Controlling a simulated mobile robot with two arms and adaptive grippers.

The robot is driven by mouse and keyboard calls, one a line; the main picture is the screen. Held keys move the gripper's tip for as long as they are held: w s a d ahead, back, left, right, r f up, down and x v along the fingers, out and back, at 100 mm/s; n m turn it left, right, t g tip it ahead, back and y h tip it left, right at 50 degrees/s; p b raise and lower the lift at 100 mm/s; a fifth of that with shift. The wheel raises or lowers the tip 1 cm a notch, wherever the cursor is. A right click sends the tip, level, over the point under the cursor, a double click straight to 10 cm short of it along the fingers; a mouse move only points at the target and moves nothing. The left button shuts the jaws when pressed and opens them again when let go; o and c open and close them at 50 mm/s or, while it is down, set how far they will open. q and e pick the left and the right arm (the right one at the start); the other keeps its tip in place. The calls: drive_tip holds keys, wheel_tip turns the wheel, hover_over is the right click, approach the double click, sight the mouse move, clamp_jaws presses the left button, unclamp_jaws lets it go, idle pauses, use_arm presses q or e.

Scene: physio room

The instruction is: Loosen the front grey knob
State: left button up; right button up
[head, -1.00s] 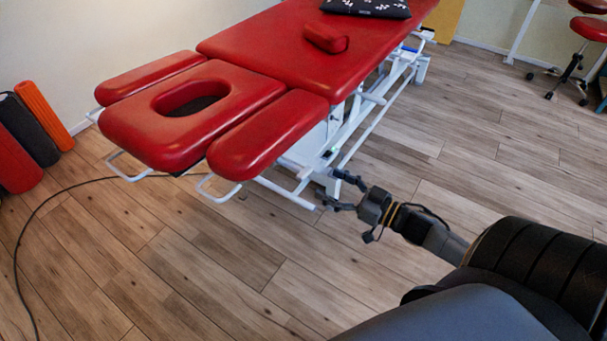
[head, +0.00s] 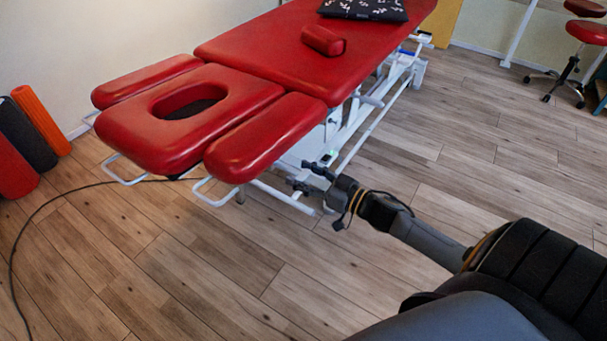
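A red treatment table (head: 265,55) on a white frame fills the upper middle of the head view. Its head end has a padded section with an oval face hole and a red armrest (head: 265,140) on the near side. My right gripper (head: 305,176) is at the white frame just under and right of this armrest. Its two dark fingers look spread apart, one above the other, close to the frame. I cannot make out the grey knob; it is too small or hidden behind the gripper. My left gripper is not in view.
A black cable (head: 50,198) lies on the wooden floor at left. Orange, black and red rolls (head: 28,135) stand by the wall. A red bolster (head: 323,41) and a dark patterned cushion (head: 363,9) lie on the table. A red stool (head: 586,32) stands far right. The near floor is clear.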

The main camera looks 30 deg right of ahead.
drive_tip(key=c, duration=0.6)
